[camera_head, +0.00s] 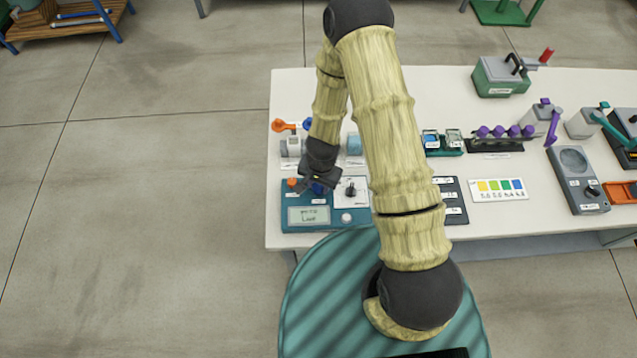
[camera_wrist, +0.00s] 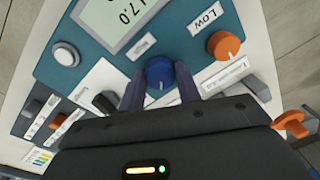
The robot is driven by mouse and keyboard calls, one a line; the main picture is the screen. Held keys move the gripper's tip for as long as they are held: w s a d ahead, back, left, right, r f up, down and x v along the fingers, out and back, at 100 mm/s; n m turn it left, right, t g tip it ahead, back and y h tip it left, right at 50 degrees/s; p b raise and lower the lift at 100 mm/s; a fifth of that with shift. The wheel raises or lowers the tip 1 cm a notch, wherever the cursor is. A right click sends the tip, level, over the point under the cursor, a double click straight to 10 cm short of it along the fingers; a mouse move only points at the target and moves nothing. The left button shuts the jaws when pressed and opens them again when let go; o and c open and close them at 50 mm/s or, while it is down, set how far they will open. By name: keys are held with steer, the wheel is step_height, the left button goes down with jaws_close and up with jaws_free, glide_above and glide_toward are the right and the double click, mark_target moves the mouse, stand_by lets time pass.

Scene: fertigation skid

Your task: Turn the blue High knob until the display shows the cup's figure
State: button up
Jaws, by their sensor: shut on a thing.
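The blue High knob (camera_wrist: 159,72) is on the teal meter panel, between the two fingers of my gripper (camera_wrist: 158,85) in the wrist view. The fingers are shut on its sides. A white pointer line shows on the knob. The grey display (camera_wrist: 115,22) is partly cut off in the wrist view; the digits "17.0" show. In the head view the display (camera_head: 309,215) is whole, but its text is too small to read surely. My gripper (camera_head: 319,186) covers most of the blue knob there. I cannot tell which cup carries the figure.
The orange Low knob (camera_wrist: 223,45) sits beside the blue one, and a round white button (camera_wrist: 66,54) lies across the panel. A colour chart (camera_head: 498,189) and a grey meter (camera_head: 578,180) lie to the right.

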mark_target(321, 188)
steer(key=o, duration=1)
steer(key=shift+r, duration=0.1)
steer(key=r, duration=0.5)
steer(key=r+p, duration=0.1)
steer(key=r, duration=1.1)
steer(key=shift+s+d+r, duration=0.15)
steer(key=shift+s+d, duration=0.05)
steer(key=shift+d, duration=0.15)
steer(key=s+d+r+n, duration=0.2)
steer(key=d+r, duration=0.1)
steer(key=r, duration=0.1)
steer(key=s+d+r+n+t, duration=0.1)
steer(key=s+d+r+n, duration=0.1)
steer(key=d+r, duration=0.2)
steer(key=s+d+r+n+t, duration=0.1)
steer(key=d+r, duration=0.2)
steer(key=r, duration=0.2)
steer(key=shift+s+d+r+n+h, duration=0.15)
steer(key=shift+s+d+n+h, duration=0.15)
steer(key=shift+s+d+n, duration=0.1)
